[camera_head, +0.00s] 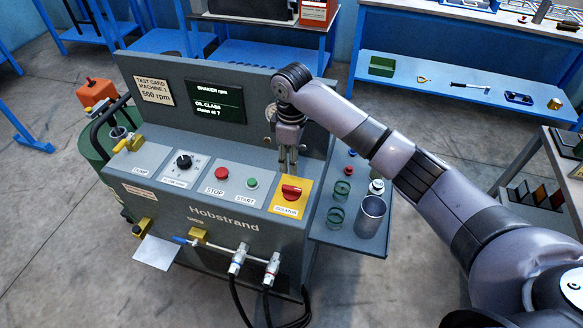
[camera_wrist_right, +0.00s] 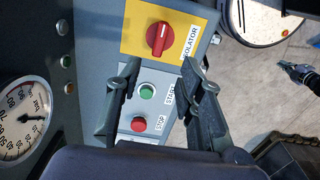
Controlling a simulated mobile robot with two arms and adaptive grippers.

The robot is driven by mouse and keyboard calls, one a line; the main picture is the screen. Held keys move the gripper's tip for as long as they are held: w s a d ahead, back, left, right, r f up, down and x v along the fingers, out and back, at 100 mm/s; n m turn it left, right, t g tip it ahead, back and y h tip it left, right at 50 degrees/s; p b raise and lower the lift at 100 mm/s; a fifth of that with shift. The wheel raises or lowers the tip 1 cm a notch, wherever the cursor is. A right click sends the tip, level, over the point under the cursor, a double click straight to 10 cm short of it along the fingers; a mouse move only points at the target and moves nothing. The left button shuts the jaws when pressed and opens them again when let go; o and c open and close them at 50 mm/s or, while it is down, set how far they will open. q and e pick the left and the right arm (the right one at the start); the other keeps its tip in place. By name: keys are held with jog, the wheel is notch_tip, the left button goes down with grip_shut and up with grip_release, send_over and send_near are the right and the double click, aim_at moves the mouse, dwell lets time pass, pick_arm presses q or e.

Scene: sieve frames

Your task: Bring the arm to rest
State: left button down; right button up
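My right arm comes in from the right in the head view, and its gripper (camera_head: 288,168) points down over the control panel of the test machine (camera_head: 215,200). The fingers are above the panel's back part, just behind the red isolator switch (camera_head: 291,192) on its yellow plate. In the right wrist view the two fingers (camera_wrist_right: 160,75) stand apart with nothing between them. The isolator (camera_wrist_right: 160,38), green start button (camera_wrist_right: 148,90) and red stop button (camera_wrist_right: 143,121) show past them. I cannot tell whether the fingertips touch anything. My left gripper is not in view.
A side shelf (camera_head: 345,240) at the machine's right holds a metal cup (camera_head: 371,216) and several small glasses. A gauge (camera_wrist_right: 22,118) shows in the wrist view. Hoses (camera_head: 265,295) hang in front. Blue benches (camera_head: 440,75) stand behind, and a dark rack (camera_head: 545,190) stands right.

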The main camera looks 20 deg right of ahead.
jog(key=shift+r, duration=0.25)
jog(key=shift+f, duration=0.1)
